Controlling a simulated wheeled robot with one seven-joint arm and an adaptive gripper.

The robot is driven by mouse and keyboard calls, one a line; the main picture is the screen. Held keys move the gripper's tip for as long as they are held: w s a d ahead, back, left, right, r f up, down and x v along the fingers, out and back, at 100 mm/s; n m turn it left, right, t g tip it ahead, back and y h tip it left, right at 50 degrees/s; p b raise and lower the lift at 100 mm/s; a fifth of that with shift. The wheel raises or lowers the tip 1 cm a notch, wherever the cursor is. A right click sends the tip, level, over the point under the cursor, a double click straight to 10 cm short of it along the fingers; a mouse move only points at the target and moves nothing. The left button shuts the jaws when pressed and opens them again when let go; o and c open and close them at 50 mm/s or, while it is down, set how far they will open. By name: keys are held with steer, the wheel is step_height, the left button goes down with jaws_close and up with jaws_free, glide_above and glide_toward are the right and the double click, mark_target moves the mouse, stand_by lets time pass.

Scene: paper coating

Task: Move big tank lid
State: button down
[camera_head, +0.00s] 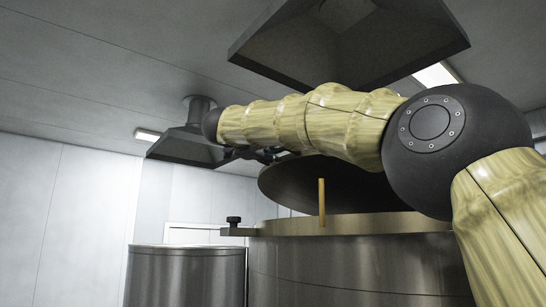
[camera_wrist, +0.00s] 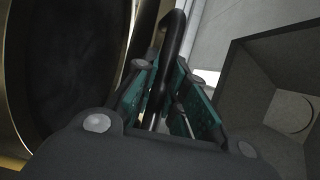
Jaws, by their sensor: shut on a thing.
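The big tank (camera_head: 360,268) is a wide steel cylinder at the lower middle of the head view. Its dark round lid (camera_head: 325,188) stands tilted above the rim, raised toward the back, with a gap at the front. My gripper (camera_head: 265,155) is at the lid's upper left edge, small and partly hidden by my arm. In the wrist view my gripper (camera_wrist: 168,85) has its green-padded fingers shut around a dark curved handle (camera_wrist: 175,32). A large dark round shape with a metallic rim fills the left of that view; I cannot tell whether it is lid or tank opening.
A yellow upright stick (camera_head: 322,203) shows at the tank's front rim. A clamp with a black knob (camera_head: 234,221) juts from the rim's left. A smaller steel tank (camera_head: 185,275) stands at left. A large hood (camera_head: 350,45) and a smaller hood (camera_head: 185,148) hang overhead.

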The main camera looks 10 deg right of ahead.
steer(key=shift+r, duration=0.1)
steer(key=c, duration=1.5)
jaws_free()
steer(key=shift+o, duration=0.2)
steer(key=shift+s+a, duration=0.1)
steer(key=v, duration=1.2)
